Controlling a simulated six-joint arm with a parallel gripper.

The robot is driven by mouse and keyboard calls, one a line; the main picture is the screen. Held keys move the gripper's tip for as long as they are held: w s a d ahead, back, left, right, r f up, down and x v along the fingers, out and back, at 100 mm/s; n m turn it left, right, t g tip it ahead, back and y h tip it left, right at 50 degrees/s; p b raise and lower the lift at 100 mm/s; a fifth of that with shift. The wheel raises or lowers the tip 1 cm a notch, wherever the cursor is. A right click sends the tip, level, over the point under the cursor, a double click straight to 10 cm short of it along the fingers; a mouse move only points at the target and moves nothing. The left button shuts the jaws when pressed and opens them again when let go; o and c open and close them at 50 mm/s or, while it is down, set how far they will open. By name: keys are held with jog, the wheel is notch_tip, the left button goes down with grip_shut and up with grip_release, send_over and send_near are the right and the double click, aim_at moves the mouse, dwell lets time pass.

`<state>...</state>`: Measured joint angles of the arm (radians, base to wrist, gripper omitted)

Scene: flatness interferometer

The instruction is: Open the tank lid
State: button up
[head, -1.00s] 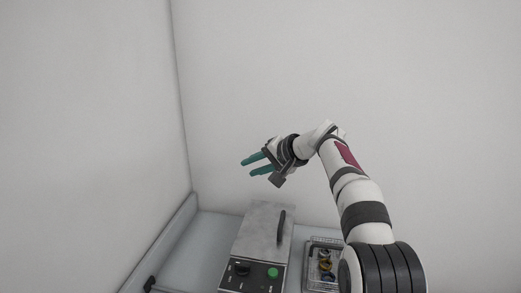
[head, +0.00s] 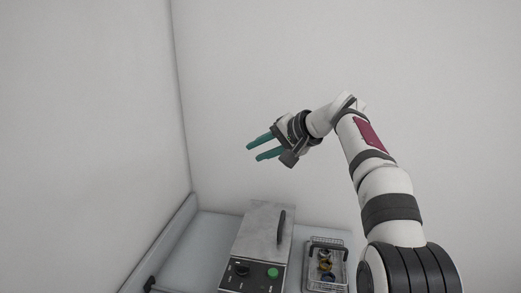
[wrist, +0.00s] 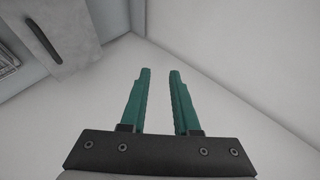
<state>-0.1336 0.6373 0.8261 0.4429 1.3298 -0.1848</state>
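The tank (head: 233,270) is a metal box at the bottom of the head view, with a control panel on its front. Its grey flat lid (head: 260,222) is down, and a dark bar handle (head: 281,227) runs along the lid's right side. The lid (wrist: 78,22) and handle (wrist: 43,37) also show at the upper left of the wrist view. My gripper (head: 253,151) is in the air above the tank, pointing left in the head view. Its two teal fingers (wrist: 159,72) are apart with nothing between them, clear of the handle.
A wire basket (head: 327,268) with several small coloured parts stands right of the tank. The panel has a black knob (head: 241,270) and a green button (head: 273,273). White walls close off the back and left; the bench (head: 198,245) left of the tank looks mostly clear.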

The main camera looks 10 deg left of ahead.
jog(key=v, duration=1.5)
jog(key=shift+s+d+r, duration=0.2)
jog(key=shift+d, duration=0.1)
